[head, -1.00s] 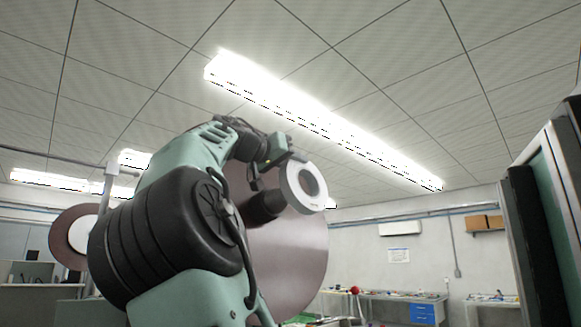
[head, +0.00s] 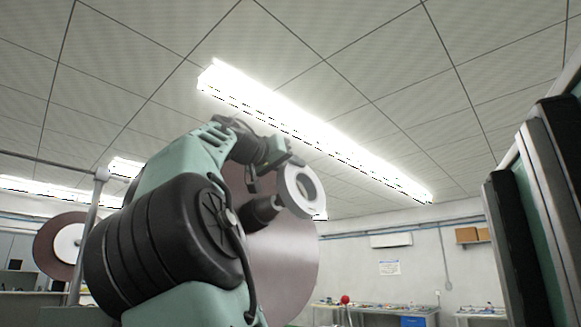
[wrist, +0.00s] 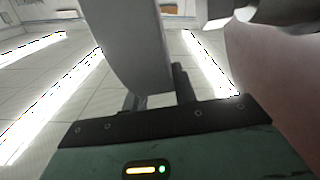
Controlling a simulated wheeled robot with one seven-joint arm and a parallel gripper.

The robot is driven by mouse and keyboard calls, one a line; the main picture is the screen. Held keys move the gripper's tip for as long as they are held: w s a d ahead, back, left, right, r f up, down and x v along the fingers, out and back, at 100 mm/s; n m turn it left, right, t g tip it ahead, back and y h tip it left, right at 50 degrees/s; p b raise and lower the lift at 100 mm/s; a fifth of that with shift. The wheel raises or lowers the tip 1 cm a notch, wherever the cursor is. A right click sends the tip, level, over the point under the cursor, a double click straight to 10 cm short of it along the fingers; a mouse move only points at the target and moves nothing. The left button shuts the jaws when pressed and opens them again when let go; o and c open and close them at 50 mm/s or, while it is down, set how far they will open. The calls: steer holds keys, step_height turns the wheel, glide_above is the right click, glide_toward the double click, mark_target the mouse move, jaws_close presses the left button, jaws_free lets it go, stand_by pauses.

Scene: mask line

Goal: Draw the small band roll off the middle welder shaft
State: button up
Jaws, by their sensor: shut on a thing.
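The small band roll, a pale grey-white ring (head: 288,190), is gripped on its upper left rim by my gripper (head: 287,165) in the head view. It stands on edge, and its open hole shows the pale background, with no shaft visible through it. In the wrist view the roll (wrist: 137,45) shows edge-on, rising from between my shut fingers (wrist: 160,98). A dark cylinder, apparently the shaft (head: 262,210), points at the roll from the left. Its end is close to the ring's left edge; I cannot tell the gap.
A large brown roll (head: 285,265) stands behind the arm and fills the right side of the wrist view (wrist: 280,75). Another brown roll with a white core (head: 45,240) is at the left. Tall dark-and-green panels (head: 545,200) stand at the right. Benches are far behind.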

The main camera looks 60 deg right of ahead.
mark_target(302, 171)
steer(key=shift+s+a+f+b, duration=0.3)
steer(key=shift+s+f+b, duration=0.5)
steer(key=shift+b, duration=0.5)
steer(key=shift+s+a+f+b, duration=0.3)
steer(key=shift+s+f+b, duration=0.15)
steer(key=shift+s+b, duration=0.7)
steer(key=shift+s+a+f+b, duration=0.1)
steer(key=shift+s+f+b, duration=0.1)
steer(key=shift+b, duration=0.45)
steer(key=shift+s, duration=0.15)
